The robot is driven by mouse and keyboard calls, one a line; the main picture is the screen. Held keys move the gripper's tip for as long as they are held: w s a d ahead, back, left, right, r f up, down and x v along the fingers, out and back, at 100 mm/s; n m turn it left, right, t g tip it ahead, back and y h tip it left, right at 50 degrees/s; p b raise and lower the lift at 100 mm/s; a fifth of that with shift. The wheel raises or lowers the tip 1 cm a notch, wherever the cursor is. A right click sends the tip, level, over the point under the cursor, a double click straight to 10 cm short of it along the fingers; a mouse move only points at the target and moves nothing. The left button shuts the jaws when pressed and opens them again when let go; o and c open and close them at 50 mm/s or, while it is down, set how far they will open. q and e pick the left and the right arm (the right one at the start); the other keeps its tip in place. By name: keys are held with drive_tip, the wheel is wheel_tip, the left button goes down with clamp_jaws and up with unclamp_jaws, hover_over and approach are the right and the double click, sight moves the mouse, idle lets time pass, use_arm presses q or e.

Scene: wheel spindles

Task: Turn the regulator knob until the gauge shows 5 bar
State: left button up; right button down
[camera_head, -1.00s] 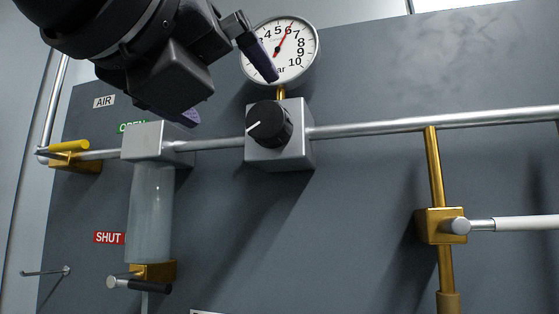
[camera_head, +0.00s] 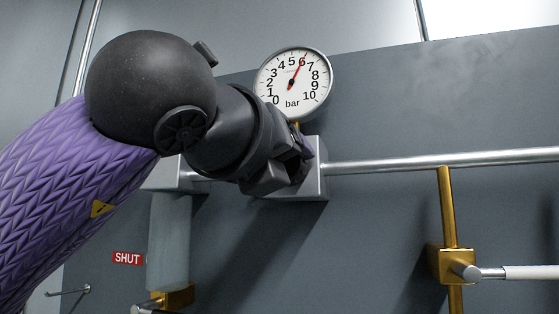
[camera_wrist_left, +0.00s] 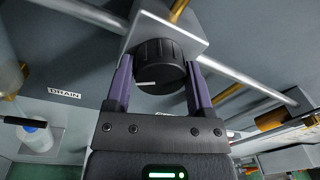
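The regulator knob (camera_wrist_left: 160,66) is black and ribbed, with a white mark on its face. It sits on a silver block (camera_head: 316,180) and is hidden behind my gripper in the head view. My left gripper (camera_head: 300,150) is at the knob. In the left wrist view its two purple fingers (camera_wrist_left: 160,80) stand on either side of the knob; they look open, with narrow gaps, though contact is hard to judge. The round white gauge (camera_head: 293,85) above shows its red needle at about 6 bar. My right gripper is not in view.
A silver pipe (camera_head: 440,160) runs right from the block. A brass valve (camera_head: 449,263) with a white-sleeved handle is at the lower right. A clear filter bowl (camera_head: 169,240) hangs below my left arm, near a red SHUT label (camera_head: 128,258).

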use_arm(q)
drive_tip(key=c, duration=0.6)
drive_tip(key=shift+f+n+t+b, duration=0.15)
drive_tip(key=shift+n+t+b, duration=0.25)
drive_tip(key=shift+n+b, duration=3.3)
drive_tip(key=shift+n, duration=0.4)
drive_tip(key=o, duration=1.2)
